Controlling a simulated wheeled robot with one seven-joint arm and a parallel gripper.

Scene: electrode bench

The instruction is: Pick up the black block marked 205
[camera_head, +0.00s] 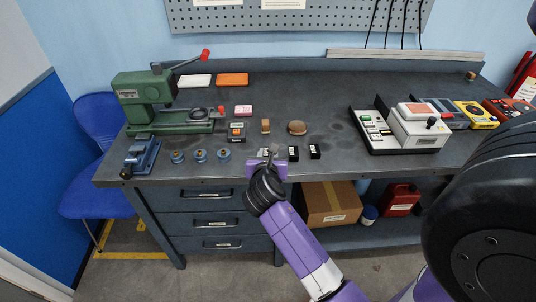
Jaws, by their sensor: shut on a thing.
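My gripper (269,157) is at the front edge of the bench top, left of two small black blocks. It is shut on a small block, mostly hidden by the fingers. The held block's colour and mark cannot be made out. One black block (293,153) stands just right of my gripper, apart from it. Another black block (314,151) stands a little further right. Both have small pale marks on them, too small to read, so I cannot tell which block is 205.
Behind my gripper are a brown block (265,126) and a round brown disc (297,128). Several blue-grey round pieces (200,155) stand to the left, before a green press (150,100). A white device (415,128) is at the right. The back middle of the bench (300,95) is clear.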

